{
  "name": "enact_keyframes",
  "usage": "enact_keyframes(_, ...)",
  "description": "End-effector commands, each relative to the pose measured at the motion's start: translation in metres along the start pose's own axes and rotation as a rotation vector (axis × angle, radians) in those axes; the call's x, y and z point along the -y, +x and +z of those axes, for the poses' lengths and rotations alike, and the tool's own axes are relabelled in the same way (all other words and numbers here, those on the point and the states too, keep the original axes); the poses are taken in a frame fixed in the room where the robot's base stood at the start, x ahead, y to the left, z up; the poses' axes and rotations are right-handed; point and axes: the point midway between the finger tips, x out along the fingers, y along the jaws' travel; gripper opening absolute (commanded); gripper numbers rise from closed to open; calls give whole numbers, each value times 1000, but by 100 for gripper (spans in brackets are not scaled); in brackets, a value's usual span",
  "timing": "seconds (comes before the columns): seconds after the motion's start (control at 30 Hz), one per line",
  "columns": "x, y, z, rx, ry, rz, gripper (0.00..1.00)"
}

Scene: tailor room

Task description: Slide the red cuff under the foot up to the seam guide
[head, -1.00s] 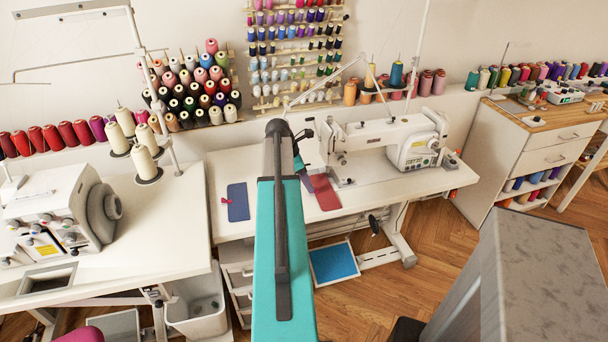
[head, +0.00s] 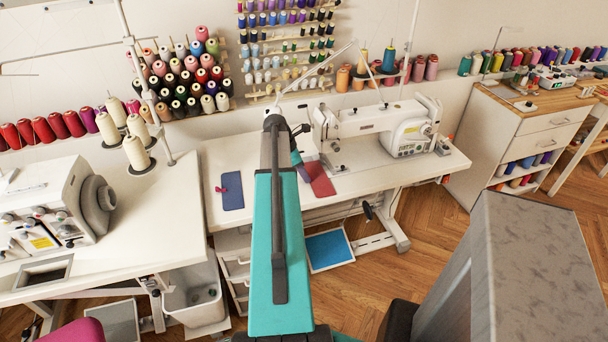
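The red cuff (head: 320,179) lies flat on the white sewing table (head: 380,182), just left of and in front of the needle end of the white sewing machine (head: 375,122). The presser foot (head: 336,168) is small here, and I cannot tell whether the cuff's far edge touches it. I cannot make out the seam guide. My gripper (head: 303,172) is at the cuff's left edge, mostly hidden behind my teal arm. Its fingers do not show clearly, so I cannot tell whether it is open, shut or touching the cuff.
An overlocker (head: 45,215) and thread cones (head: 137,153) stand on the left table. A grey patterned block (head: 530,270) fills the lower right. The table's front right is clear.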

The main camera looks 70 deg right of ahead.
Motion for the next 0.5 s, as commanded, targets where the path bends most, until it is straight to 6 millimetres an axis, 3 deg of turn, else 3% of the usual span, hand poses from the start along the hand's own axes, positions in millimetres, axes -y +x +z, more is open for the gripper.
enact_keyframes(0.5,-2,-1,0,0,-24,9,0)
